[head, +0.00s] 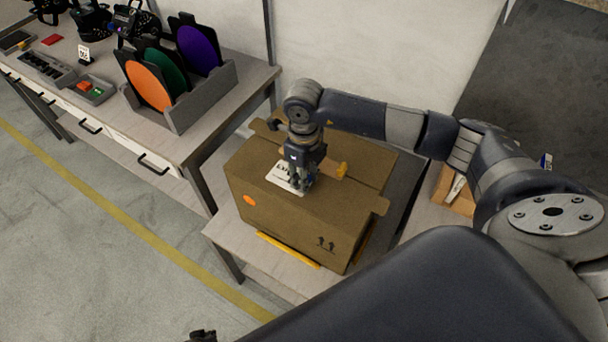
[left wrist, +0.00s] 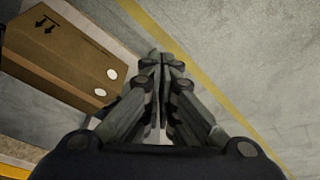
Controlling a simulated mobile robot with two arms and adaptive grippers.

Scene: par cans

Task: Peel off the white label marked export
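A brown cardboard box (head: 300,225) stands on a low table. A white label with dark print too small to read (head: 284,179) lies on its top. My right gripper (head: 299,186) points down at the label's right part and covers some of it. I cannot tell whether its fingers are open, or whether they hold the label's edge. My left gripper (left wrist: 160,58) is shut and empty in the left wrist view, over the floor beside the box (left wrist: 65,60). Only a dark bit of it shows at the head view's bottom edge.
The box has an orange oval sticker (head: 249,200) and, in the left wrist view, two white round stickers (left wrist: 111,74). Yellow strips (head: 288,250) lie by its base. A bench (head: 235,92) with a rack of coloured discs (head: 190,100) is at left. Open floor lies front left.

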